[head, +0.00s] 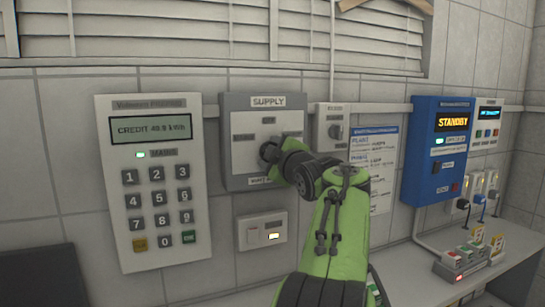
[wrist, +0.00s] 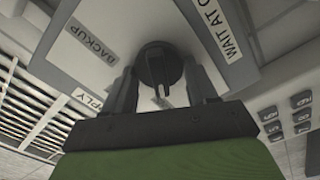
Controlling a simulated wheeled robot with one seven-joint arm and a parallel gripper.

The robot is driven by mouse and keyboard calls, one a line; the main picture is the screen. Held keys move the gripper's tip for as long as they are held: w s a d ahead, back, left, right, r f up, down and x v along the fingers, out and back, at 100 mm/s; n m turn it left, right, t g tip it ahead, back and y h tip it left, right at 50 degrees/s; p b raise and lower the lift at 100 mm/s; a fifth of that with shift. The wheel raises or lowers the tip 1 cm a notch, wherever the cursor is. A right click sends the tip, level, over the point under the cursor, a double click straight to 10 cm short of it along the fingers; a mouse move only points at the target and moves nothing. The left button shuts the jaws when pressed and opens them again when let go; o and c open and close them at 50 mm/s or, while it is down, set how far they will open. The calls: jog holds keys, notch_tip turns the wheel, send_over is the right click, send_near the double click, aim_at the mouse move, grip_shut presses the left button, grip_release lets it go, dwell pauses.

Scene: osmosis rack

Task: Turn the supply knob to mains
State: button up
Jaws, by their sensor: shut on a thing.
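The supply panel (head: 238,112) is a grey box on the tiled wall, headed SUPPLY, with small labels around its middle. The round dark supply knob (wrist: 156,60) sits between the two fingers of my gripper (wrist: 162,82) in the wrist view. My gripper (head: 270,152) reaches the panel from the lower right in the head view and is shut on the knob, covering it there. A BACKUP label (wrist: 90,42) and a partly cut-off "WAIT AT" label (wrist: 226,38) show in the wrist view. I cannot tell which label the knob points at.
A keypad meter (head: 117,200) reading CREDIT hangs left of the panel, and a switch plate (head: 262,230) below it. A smaller knob box (head: 333,116) and a paper notice (head: 382,150) are close on the right. A blue STANDBY unit (head: 425,165) hangs farther right above a counter.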

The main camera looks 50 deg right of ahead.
dwell(0.3)
jog(key=o, duration=1)
jog(key=shift+o, duration=0.2)
jog(key=b+v, duration=0.1)
jog(key=v, duration=1.4)
jog(key=shift+s+a, duration=0.2)
jog(key=shift+s, duration=0.15)
jog(key=shift+f, duration=0.1)
